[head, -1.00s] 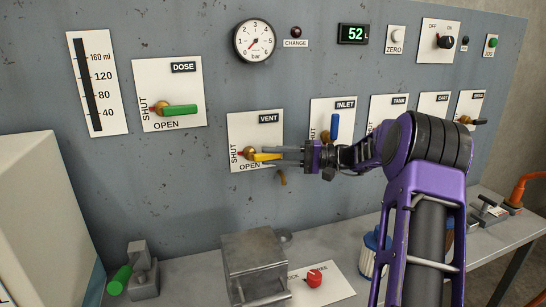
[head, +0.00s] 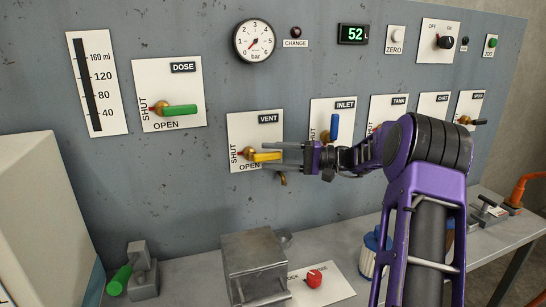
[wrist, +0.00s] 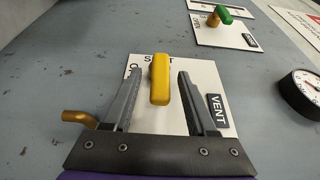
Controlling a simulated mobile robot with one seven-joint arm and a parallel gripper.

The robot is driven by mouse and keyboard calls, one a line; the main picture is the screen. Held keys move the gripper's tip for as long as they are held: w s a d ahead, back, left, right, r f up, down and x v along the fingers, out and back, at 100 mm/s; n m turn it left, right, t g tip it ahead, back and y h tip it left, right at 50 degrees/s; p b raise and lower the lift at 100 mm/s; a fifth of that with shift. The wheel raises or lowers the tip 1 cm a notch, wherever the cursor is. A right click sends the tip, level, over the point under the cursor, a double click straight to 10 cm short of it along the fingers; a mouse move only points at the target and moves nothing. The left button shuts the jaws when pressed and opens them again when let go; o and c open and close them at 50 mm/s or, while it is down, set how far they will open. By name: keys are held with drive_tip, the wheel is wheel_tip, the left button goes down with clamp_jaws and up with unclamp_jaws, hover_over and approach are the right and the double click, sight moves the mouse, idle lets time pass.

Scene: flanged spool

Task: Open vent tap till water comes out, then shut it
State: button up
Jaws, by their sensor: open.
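The yellow handle of the vent tap (head: 264,157) points right, level, on the white VENT plate (head: 240,125). The word SHUT is at the plate's left and OPEN at its bottom. My gripper (head: 277,156) comes in from the right, open, with one finger above the handle and one below. In the wrist view the yellow handle (wrist: 160,80) lies between the fingers with a gap on both sides. A brass spout (head: 283,180) hangs below the plate; it also shows in the wrist view (wrist: 80,118). No water shows at it.
The DOSE tap's green handle (head: 180,110) is to the left, and the INLET tap's blue handle (head: 334,127) stands upright close above my gripper. A gauge (head: 254,41) and a display reading 52 (head: 353,34) are higher up. A grey metal box (head: 254,265) stands on the bench below.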

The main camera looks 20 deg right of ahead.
drive_tip(key=v, duration=1.7)
drive_tip(key=shift+s+d+p, duration=0.15)
drive_tip(key=shift+p, duration=0.3)
